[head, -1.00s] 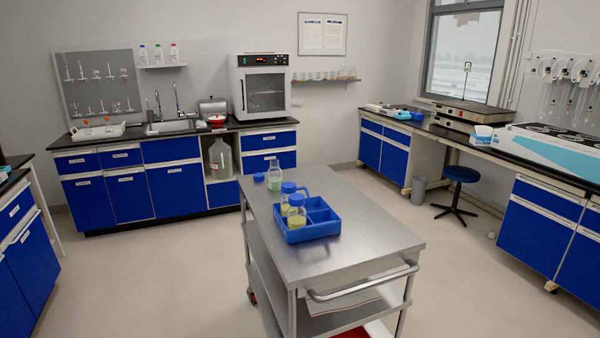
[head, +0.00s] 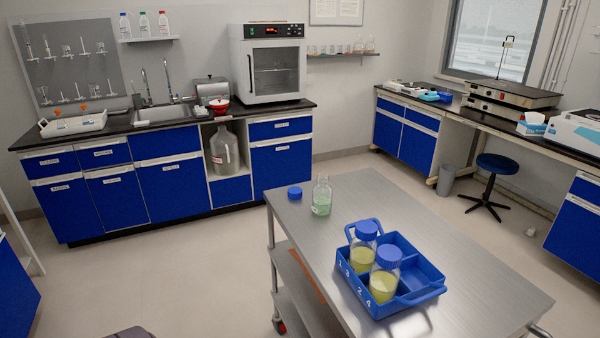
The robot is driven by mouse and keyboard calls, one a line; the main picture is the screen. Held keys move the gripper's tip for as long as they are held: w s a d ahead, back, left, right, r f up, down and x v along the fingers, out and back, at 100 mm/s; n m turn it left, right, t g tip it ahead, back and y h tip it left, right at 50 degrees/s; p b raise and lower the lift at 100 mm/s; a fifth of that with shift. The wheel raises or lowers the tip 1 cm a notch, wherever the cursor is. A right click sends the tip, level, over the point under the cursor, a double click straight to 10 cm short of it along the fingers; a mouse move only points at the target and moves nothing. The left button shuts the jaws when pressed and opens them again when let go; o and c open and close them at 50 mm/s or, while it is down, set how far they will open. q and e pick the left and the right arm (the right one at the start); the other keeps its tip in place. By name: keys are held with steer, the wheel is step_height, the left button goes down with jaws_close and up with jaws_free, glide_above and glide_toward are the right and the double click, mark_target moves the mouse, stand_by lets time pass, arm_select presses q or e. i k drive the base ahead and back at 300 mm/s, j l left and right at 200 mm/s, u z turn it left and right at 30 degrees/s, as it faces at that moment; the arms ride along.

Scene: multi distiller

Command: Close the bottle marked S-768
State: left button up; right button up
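An uncapped clear bottle (head: 321,199) with pale green liquid stands upright on the steel trolley (head: 440,240), near its far left corner. A loose blue cap (head: 295,193) lies on the trolley just left of it, apart from the bottle. Two bottles with blue caps on and yellow liquid, a farther one (head: 362,260) and a nearer one (head: 383,285), stand in a blue divided carrier (head: 425,291). No bottle marking is readable, so I cannot tell which is S-768. Neither of my grippers is in view.
The trolley top is clear around the open bottle and right of the carrier. Floor is free left of the trolley. A counter with a sink (head: 160,113) and an oven (head: 268,62) stands behind. A blue stool (head: 497,164) stands at the right.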

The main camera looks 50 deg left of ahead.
mark_target(321, 192)
steer(key=i+j, duration=0.1)
steer(key=j, duration=0.55)
steer(key=i+j, duration=0.1)
steer(key=j, duration=0.55)
steer(key=i+j, duration=0.1)
steer(key=j, duration=1.2)
steer(key=i+z, duration=0.05)
steer(key=i, duration=0.05)
